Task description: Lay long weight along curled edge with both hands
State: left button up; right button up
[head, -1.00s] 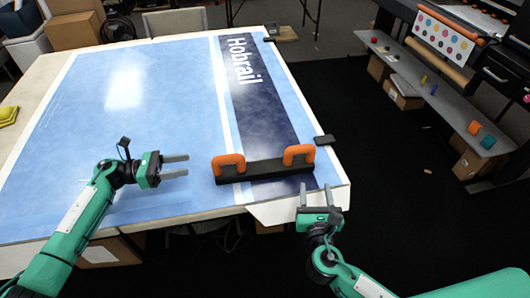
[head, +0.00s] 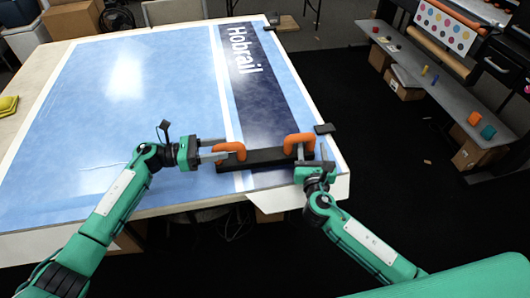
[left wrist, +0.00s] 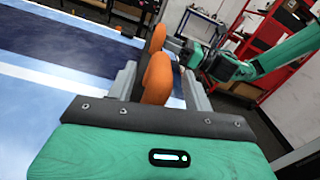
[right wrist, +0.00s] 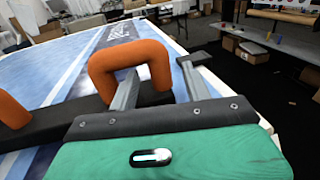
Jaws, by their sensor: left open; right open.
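The long weight (head: 265,156) is a black bar with two orange handles, lying on the printed film (head: 150,110) near the table's front right part. Its left handle (head: 231,149) is between or close to the open fingers of my left gripper (head: 221,152); the left wrist view shows the orange handle (left wrist: 158,78) between the fingers. My right gripper (head: 312,154) is open at the right handle (head: 299,144). The right wrist view shows that handle (right wrist: 130,62) at the left finger, with part of it between the fingers. A white film corner (head: 300,198) hangs over the front edge.
A small black block (head: 324,128) lies on the film's right edge, and another dark block (head: 273,27) is at the far edge. Yellow items (head: 8,105) sit at the table's left edge. A printer with a shelf (head: 450,95) stands at the right, beyond dark floor.

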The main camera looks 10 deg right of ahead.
aim_at(227, 147)
pick_arm(q)
jog(key=shift+d, duration=1.6)
pick_arm(e)
jog(key=shift+w+d, duration=0.15)
jog(key=shift+w, duration=0.65)
jog(key=shift+w+d, duration=0.15)
jog(key=shift+w, duration=0.6)
pick_arm(q)
grip_shut()
pick_arm(e)
grip_shut()
pick_arm(q)
jog(key=shift+w+r, duration=0.15)
jog(key=shift+r, duration=0.05)
pick_arm(e)
jog(key=shift+r, duration=0.25)
